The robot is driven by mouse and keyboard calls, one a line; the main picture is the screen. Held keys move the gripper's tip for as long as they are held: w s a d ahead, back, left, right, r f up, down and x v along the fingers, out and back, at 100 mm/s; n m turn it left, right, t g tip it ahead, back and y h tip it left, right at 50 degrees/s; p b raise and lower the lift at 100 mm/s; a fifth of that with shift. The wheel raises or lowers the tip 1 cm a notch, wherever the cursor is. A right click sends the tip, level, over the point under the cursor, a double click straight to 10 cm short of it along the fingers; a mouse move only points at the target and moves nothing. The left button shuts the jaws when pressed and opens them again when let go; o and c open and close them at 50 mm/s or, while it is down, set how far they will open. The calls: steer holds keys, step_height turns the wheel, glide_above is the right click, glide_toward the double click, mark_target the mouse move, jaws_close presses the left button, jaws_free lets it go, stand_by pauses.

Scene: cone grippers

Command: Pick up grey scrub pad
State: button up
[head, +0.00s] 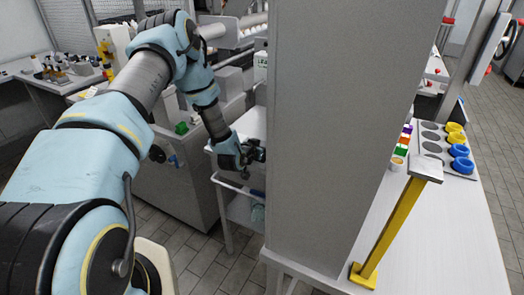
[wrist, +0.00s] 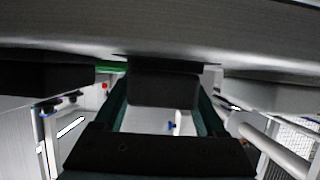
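My gripper (head: 254,153) reaches out at the end of my arm, over the white cart (head: 246,208), in the head view. In the wrist view its two dark teal fingers stand apart. A dark grey block, apparently the grey scrub pad (wrist: 163,90), sits between them near the tips. The fingers flank its two sides closely; whether they press on it is unclear. The block's upper edge meets a broad grey surface (wrist: 170,35). I cannot make out the pad in the head view.
In the head view a tall grey panel (head: 335,130) stands close right of my gripper and hides part of the cart.

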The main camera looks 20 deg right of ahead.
steer(key=c, duration=0.9)
steer(key=shift+r, duration=0.1)
steer(key=shift+c, duration=0.2)
